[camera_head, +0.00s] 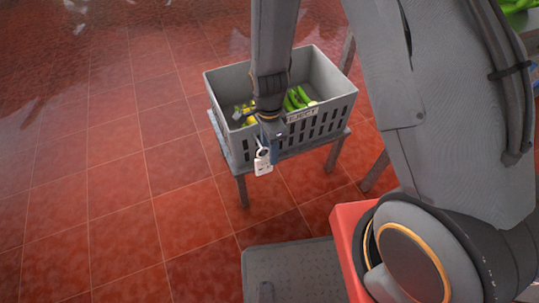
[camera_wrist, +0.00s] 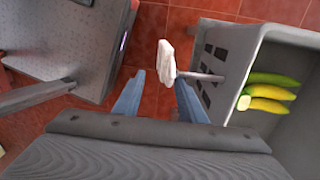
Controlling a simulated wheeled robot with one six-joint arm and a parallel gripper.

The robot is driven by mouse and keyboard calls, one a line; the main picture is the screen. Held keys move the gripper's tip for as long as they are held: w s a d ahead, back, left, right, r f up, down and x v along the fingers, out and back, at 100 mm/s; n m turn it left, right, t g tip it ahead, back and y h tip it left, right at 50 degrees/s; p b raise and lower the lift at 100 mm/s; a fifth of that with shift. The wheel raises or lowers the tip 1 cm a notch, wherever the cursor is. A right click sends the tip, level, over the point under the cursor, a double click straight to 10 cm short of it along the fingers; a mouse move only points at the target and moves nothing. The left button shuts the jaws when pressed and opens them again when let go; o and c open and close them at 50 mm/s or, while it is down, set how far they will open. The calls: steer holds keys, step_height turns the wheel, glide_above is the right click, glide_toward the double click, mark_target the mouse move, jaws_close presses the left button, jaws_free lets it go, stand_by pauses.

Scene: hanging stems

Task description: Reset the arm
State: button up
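My gripper (camera_head: 270,143) hangs in front of the near wall of a grey crate in the head view. In the wrist view my gripper (camera_wrist: 158,82) has its two blue fingers apart, with no object clearly held between them. A white tag-like piece (camera_head: 263,161) shows just beside the fingertips in the head view. In the wrist view the white piece (camera_wrist: 167,60) shows near the fingertips, with a thin rod running from it towards the crate wall; I cannot tell whether it touches a finger. My arm hides part of the crate.
The grey crate (camera_head: 331,104), with a partly hidden label ending in "JECT", stands on a low grey table (camera_head: 224,145). It holds green and yellow fruit (camera_wrist: 272,90). Other green produce (camera_head: 515,6) is at the upper right. The red tiled floor (camera_head: 110,190) at the left is clear.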

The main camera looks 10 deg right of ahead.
steer(key=shift+s+d+r, duration=0.1)
steer(key=shift+s+r, duration=0.35)
steer(key=shift+r, duration=0.1)
steer(key=shift+s, duration=0.1)
steer(key=s+d+r+n+p, duration=0.3)
steer(key=d+r+n, duration=0.1)
steer(key=r, duration=0.7)
steer(key=s+d+r+n+p, duration=0.4)
steer(key=r+n, duration=0.2)
steer(key=r, duration=0.5)
steer(key=s+d+r+n+t+p, duration=0.1)
steer(key=s+d+r+n+p, duration=0.2)
steer(key=r, duration=0.8)
steer(key=shift+s+d+n, duration=0.7)
steer(key=shift+d+n, duration=0.2)
steer(key=shift+n, duration=0.1)
